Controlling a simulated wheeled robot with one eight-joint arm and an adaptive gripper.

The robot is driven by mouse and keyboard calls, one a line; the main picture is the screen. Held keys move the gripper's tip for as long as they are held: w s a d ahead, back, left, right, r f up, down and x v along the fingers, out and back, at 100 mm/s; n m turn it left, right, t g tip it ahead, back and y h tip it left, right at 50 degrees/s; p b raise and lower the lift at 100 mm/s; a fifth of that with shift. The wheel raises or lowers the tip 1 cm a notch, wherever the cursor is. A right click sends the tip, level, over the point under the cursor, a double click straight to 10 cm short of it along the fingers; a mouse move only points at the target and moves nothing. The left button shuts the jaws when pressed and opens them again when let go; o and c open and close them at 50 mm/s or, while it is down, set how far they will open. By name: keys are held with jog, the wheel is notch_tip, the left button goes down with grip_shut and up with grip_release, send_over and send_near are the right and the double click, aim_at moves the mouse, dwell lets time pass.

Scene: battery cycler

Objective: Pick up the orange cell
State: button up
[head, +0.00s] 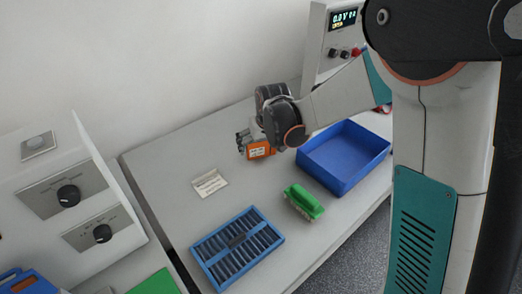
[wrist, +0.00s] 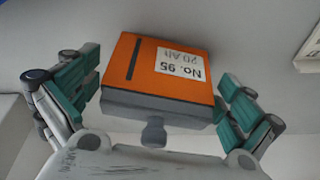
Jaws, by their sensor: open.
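The orange cell (head: 259,150) is at the back middle of the table in the head view, just below my gripper (head: 243,143). My gripper (wrist: 160,100) is open in the wrist view, with one teal-padded finger on each side of the cell. A gap shows between the cell and each finger. My wrist hides part of the area around the cell in the head view.
A blue bin (head: 343,158) stands to the right of the cell. A white card (head: 209,182) lies left of the cell. A display unit (head: 336,40) stands behind.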

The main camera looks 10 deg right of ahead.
jog(key=shift+r, duration=0.1)
jog(key=shift+c, duration=0.6)
jog(key=c, duration=1.3)
jog(key=shift+r, duration=0.1)
notch_tip(320, 180, up, 20)
jog(key=p, duration=0.6)
jog(key=shift+p, duration=0.35)
